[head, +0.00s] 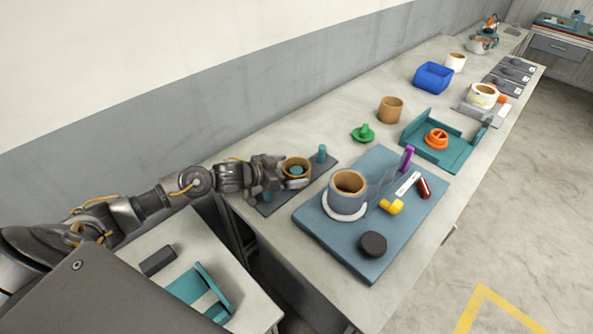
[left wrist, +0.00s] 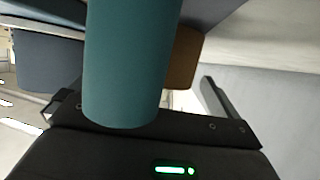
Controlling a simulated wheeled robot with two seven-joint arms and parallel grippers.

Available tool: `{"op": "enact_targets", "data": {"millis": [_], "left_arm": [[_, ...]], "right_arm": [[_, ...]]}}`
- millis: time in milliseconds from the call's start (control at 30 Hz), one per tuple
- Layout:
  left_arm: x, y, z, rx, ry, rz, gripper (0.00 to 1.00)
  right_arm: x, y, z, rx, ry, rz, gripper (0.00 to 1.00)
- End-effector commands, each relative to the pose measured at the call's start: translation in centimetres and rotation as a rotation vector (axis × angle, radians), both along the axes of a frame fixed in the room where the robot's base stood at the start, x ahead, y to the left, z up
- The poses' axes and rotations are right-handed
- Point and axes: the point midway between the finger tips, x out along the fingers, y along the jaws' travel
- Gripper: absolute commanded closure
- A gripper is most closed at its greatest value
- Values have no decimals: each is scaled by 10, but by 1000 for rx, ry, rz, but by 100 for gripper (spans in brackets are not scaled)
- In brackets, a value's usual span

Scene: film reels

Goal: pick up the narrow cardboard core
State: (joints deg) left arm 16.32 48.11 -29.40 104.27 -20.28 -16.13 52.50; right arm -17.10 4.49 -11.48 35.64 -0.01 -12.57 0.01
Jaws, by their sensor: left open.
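A short brown cardboard core (head: 297,161) sits around a teal peg on a dark pegged base (head: 322,170). My left gripper (head: 283,168) is open, right beside this core on its left side; whether a finger touches it cannot be told. In the left wrist view a teal peg (left wrist: 125,65) stands large in front of the open jaws, and a brown piece (left wrist: 186,58) shows behind it. Another cardboard core (head: 390,108) stands farther back. My right gripper is not in view.
On the mat are a black puck (head: 373,244), a yellow piece (head: 392,207), a red piece (head: 424,187) and a clear upright plate. A green knob (head: 363,133), a teal tray (head: 457,157) and a blue bin (head: 433,77) stand farther back. A wall runs along the left.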

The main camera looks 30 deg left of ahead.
Motion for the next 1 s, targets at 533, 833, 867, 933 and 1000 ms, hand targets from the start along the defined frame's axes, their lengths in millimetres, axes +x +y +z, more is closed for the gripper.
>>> {"op": "enact_targets", "data": {"millis": [533, 833, 867, 933, 1000], "left_arm": [[12, -7, -6, 0, 0, -1, 20], [12, -7, -6, 0, -1, -1, 44], [12, -7, -6, 0, -1, -1, 44], [12, -7, -5, 1, -2, -1, 44], [12, -7, -1, 1, -4, -1, 44]], "right_arm": [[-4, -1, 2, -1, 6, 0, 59], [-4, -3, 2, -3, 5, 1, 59], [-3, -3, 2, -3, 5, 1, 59], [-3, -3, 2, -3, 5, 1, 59], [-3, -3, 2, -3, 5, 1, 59]]}}
